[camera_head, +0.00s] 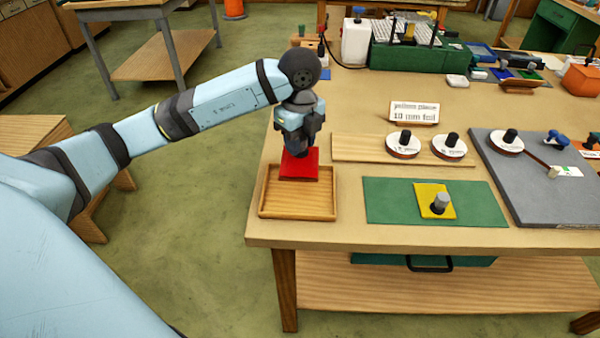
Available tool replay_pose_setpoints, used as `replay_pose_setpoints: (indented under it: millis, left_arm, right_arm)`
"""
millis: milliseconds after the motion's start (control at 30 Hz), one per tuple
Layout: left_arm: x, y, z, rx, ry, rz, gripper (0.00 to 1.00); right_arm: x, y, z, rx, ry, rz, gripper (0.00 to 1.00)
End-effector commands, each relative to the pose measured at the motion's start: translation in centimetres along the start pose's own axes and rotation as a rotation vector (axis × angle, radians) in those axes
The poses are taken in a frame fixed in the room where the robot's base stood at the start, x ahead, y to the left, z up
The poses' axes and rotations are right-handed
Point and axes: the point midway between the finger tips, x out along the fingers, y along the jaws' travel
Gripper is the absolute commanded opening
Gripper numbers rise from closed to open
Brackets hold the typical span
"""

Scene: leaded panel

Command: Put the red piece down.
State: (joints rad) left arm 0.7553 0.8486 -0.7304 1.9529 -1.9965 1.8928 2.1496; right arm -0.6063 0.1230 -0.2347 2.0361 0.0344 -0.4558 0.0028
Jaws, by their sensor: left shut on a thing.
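The red piece (299,166) is a flat red square with a dark knob on top, mostly hidden by the fingers. My left gripper (297,150) points down and is shut on the red piece. It holds the piece over the back part of a shallow wooden tray (297,211) at the table's left front corner. I cannot tell whether the piece touches the tray. The front of the tray is empty. My right gripper is not in view.
Right of the tray, a green mat (390,200) bears a yellow piece (431,203) with a knob. Behind it, a wooden board (365,148) carries two foil rolls beneath a sign (414,112). A grey board (535,190) with another roll lies further right.

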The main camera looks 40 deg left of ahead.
Motion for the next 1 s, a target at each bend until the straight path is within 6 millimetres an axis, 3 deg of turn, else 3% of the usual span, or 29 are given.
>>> replay_pose_setpoints:
  millis: [133, 433, 633, 1000]
  left_arm:
    - [3.3, 0.1, 0.0, 0.001, 0.000, 0.002, 0.12]
    - [5.8, 0.0, -0.1, 0.001, 0.000, 0.000, 0.12]
    - [8.7, 0.0, -0.1, 0.002, 0.001, 0.001, 0.12]
    - [9.4, 0.0, -0.1, 0.002, 0.000, -0.002, 0.12]
  right_arm:
    - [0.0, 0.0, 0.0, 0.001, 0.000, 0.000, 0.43]
    - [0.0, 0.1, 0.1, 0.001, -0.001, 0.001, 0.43]
    - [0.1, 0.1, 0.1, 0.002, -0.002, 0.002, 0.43]
    - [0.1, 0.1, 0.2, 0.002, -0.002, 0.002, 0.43]
